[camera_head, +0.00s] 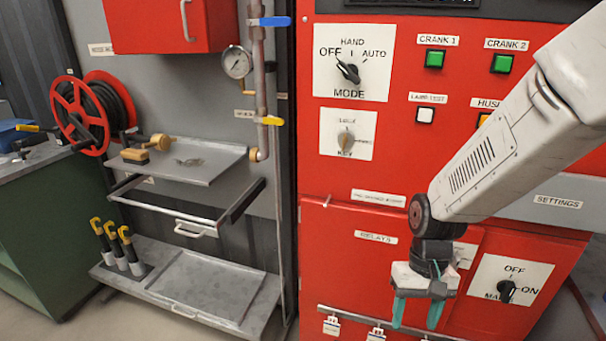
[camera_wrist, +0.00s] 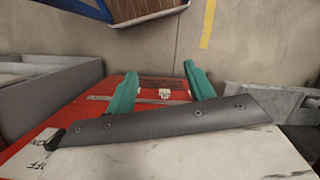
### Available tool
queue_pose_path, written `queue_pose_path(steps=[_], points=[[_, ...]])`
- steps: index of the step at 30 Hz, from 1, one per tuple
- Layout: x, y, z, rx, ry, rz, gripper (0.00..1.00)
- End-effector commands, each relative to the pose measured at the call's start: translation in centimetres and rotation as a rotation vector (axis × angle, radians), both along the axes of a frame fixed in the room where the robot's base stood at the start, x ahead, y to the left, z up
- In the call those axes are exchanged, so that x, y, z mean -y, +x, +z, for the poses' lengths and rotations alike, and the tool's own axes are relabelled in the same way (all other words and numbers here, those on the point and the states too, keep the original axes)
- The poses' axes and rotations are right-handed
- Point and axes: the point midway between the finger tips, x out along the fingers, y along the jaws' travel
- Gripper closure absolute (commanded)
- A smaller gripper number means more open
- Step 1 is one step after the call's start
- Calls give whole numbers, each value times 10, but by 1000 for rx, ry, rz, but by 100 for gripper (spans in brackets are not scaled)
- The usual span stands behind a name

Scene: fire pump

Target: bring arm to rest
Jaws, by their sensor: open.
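My arm reaches in from the right in the head view, in front of the red control cabinet (camera_head: 340,255). My gripper (camera_head: 417,314) hangs from its end, pointing down, with two teal fingers apart and nothing between them. In the wrist view the fingers of my gripper (camera_wrist: 163,92) are also apart, with part of the red cabinet and a small white tag (camera_wrist: 164,93) seen between them. The gripper hangs before the cabinet's lower part, left of the main switch (camera_head: 507,291). Whether it touches the cabinet cannot be told.
The mode knob (camera_head: 348,71) and buttons are above. At left stand a hose reel (camera_head: 82,115), a shelf unit (camera_head: 190,165) with a pulled-out frame, and a green cabinet (camera_head: 60,225). Open floor shows at lower left.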

Motion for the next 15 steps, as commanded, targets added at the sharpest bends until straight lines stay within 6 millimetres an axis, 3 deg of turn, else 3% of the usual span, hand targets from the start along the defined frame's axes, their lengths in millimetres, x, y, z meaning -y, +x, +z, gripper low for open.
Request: queue_pose_path(steps=[1,6,15], points=[[4,-8,22,12,-1,9,47],[17,-41,79,26,-15,37,47],[40,-100,154,144,-56,47,47]])
